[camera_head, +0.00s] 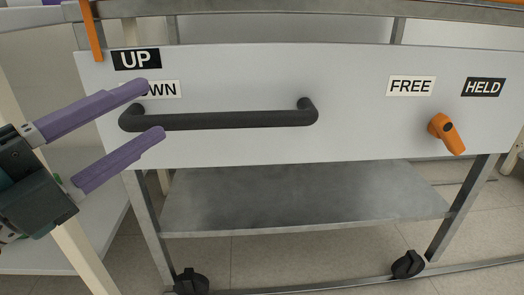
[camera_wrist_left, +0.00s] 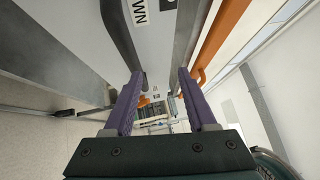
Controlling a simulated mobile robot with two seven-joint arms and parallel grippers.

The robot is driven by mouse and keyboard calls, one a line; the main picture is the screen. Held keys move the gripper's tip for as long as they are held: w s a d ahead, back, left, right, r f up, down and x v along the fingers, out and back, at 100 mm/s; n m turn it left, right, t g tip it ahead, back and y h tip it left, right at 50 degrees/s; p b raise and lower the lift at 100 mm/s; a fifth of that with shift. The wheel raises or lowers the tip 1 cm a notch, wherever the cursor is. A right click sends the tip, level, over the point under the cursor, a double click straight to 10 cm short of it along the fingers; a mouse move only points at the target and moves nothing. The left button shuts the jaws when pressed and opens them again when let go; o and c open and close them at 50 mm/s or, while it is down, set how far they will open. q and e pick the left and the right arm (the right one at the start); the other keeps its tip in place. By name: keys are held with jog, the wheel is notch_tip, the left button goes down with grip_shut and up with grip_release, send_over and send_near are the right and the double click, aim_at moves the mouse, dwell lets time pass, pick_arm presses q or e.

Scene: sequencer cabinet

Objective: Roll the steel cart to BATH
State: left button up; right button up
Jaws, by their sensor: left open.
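The steel cart has a white front panel (camera_head: 240,75), a black bar handle (camera_head: 230,120) and a grey lower shelf (camera_head: 300,195). An orange knob (camera_head: 446,132) below the FREE (camera_head: 411,86) and HELD (camera_head: 483,87) labels points down and right. An orange bar (camera_head: 91,28) stands upright by the UP label (camera_head: 136,59); the DOWN label is partly covered. My left gripper (camera_head: 150,108) is open and empty, its purple fingers above and below the handle's left end in the head view. In the left wrist view the handle (camera_wrist_left: 120,35) lies left of the fingers. No BATH label shows.
The cart stands on black casters (camera_head: 408,264) on a tiled floor (camera_head: 330,245). A white surface with a pale post (camera_head: 80,250) is at the left, close to my left arm. A steel rail (camera_head: 300,7) runs along the cart's top.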

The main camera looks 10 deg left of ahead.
pick_arm(q)
jog(key=m+g+h+b, duration=0.1)
jog(key=m+b, duration=0.1)
send_near(208, 126)
jog(key=w, duration=0.2)
jog(key=x, duration=0.6)
jog(key=d+b+x, duration=0.1)
jog(key=x, duration=0.2)
jog(key=shift+w+d+r, duration=0.1)
jog(key=shift+d+r, duration=0.05)
pick_arm(e)
notch_tip(208, 126, down, 5)
jog(key=shift+w+a+f, duration=0.1)
pick_arm(q)
grip_shut()
dwell(0.5)
